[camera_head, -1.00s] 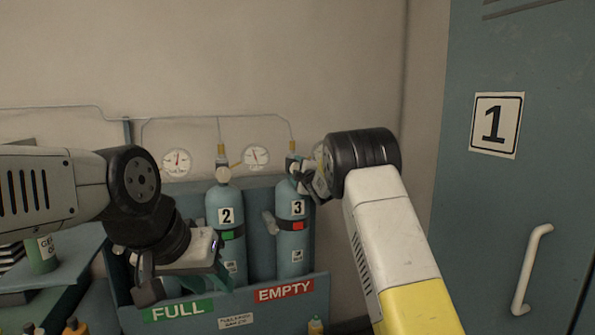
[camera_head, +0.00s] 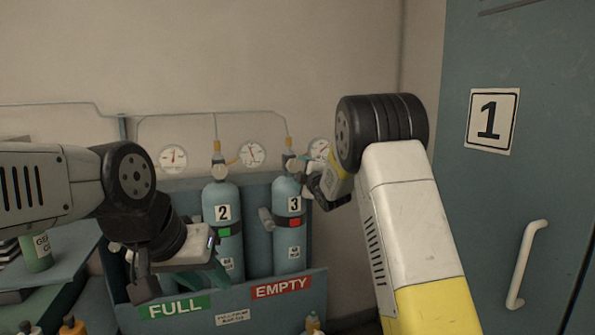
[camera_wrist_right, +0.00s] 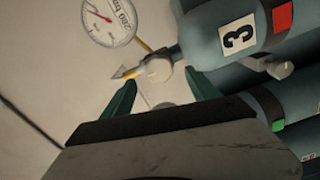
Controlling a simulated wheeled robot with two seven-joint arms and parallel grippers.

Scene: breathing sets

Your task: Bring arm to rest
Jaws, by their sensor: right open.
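My right gripper (camera_head: 318,188) is just right of the valve on the blue cylinder marked 3 (camera_head: 288,240). In the right wrist view the gripper (camera_wrist_right: 160,92) is open, with nothing between its fingers. The valve (camera_wrist_right: 157,70) of cylinder 3 (camera_wrist_right: 225,50) shows beyond its fingertips and looks apart from them. My left gripper (camera_head: 175,280) hangs low at the left, in front of the rack's FULL side.
The cylinder marked 2 (camera_head: 222,240) stands left of cylinder 3 in a blue rack (camera_head: 275,310) labelled FULL and EMPTY. Wall gauges (camera_head: 252,153) and hoses are behind. A blue cabinet (camera_head: 535,120) with a white handle (camera_head: 527,265) stands at the right.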

